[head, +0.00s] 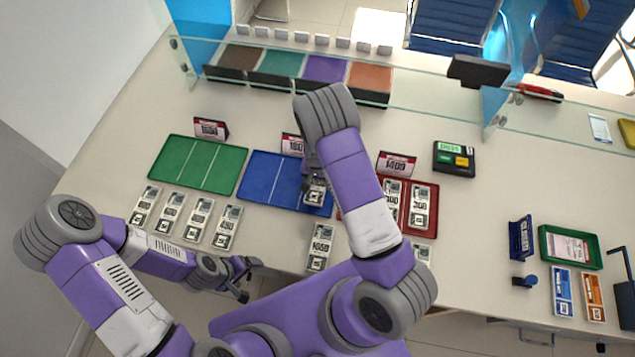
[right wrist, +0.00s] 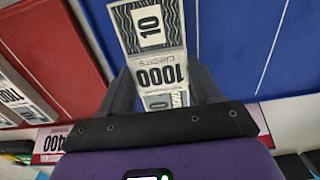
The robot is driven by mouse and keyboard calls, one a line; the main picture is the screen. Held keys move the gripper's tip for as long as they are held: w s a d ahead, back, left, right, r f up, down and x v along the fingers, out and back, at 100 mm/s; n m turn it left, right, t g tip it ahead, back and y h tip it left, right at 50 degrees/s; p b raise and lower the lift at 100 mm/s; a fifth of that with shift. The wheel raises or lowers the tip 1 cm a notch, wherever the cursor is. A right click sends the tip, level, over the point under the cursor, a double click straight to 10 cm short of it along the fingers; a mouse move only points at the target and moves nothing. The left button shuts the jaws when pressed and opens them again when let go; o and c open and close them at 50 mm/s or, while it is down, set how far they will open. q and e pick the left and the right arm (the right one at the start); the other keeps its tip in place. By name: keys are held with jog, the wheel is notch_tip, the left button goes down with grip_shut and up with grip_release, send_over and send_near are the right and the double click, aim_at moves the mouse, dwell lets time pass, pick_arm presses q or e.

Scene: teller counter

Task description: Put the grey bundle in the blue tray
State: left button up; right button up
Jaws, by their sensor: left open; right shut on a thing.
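My right gripper (head: 313,184) is shut on a grey bundle (head: 316,197) over the right part of the blue tray (head: 262,180). In the right wrist view the grey bundle (right wrist: 155,45) reads 1000 and sits between the fingers (right wrist: 160,90), with the blue tray (right wrist: 235,40) beneath and to its right. I cannot tell whether the bundle touches the tray floor. My left gripper (head: 246,278) is open and empty at the counter's front edge.
A green tray (head: 196,165) lies left of the blue one, with several grey bundles (head: 170,212) in front. A red tray (head: 433,192) at right holds two bundles (head: 419,204). Another bundle (head: 320,246) lies in front of the blue tray. Price signs (head: 397,163) and a glass screen stand behind.

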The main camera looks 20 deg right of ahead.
aim_at(318, 184)
jog(key=shift+w+f, duration=0.1)
jog(key=shift+f, duration=0.65)
jog(key=shift+f, duration=0.1)
jog(key=o, duration=1.2)
notch_tip(318, 184, up, 12)
jog(key=shift+r+p, duration=0.15)
jog(key=shift+p, duration=0.45)
